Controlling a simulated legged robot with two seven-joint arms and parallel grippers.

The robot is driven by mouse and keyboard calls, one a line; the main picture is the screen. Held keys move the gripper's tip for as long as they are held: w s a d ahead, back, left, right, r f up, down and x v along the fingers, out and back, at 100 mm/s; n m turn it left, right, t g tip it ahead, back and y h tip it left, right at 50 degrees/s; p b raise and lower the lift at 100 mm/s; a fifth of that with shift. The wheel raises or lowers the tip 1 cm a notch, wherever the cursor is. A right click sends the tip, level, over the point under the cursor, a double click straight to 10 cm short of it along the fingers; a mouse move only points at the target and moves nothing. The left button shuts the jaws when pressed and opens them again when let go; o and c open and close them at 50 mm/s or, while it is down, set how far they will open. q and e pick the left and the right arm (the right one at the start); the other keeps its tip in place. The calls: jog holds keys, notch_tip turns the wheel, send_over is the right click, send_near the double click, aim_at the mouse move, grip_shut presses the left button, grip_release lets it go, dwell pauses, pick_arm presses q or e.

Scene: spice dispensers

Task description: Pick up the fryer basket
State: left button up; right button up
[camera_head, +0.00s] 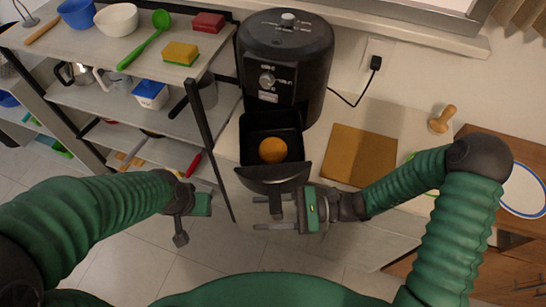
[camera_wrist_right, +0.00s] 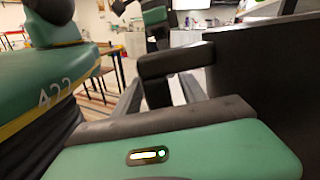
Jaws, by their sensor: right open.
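The black fryer basket (camera_head: 272,177) is pulled partly out of the black air fryer (camera_head: 285,55). A round orange item (camera_head: 272,150) lies inside it. Its dark handle (camera_head: 275,206) sticks out towards me. My right gripper (camera_head: 258,212) is open at the handle, its fingers pointing left. In the right wrist view, the two grey fingers (camera_wrist_right: 160,96) stand apart with a dark upright bar between them, and the dark basket wall (camera_wrist_right: 260,75) fills the right side. Contact with the handle cannot be told. My left gripper (camera_head: 183,222) hangs left of the counter, apart from the basket.
A wooden board (camera_head: 360,155) lies on the counter right of the fryer. A shelf (camera_head: 120,45) with bowls, a green spoon and sponges stands at the left. A cord (camera_head: 352,98) runs to the wall socket. A plate (camera_head: 523,188) is at the far right.

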jog(key=shift+d, duration=0.1)
grip_shut()
jog(key=shift+w, duration=0.1)
dwell(1.2)
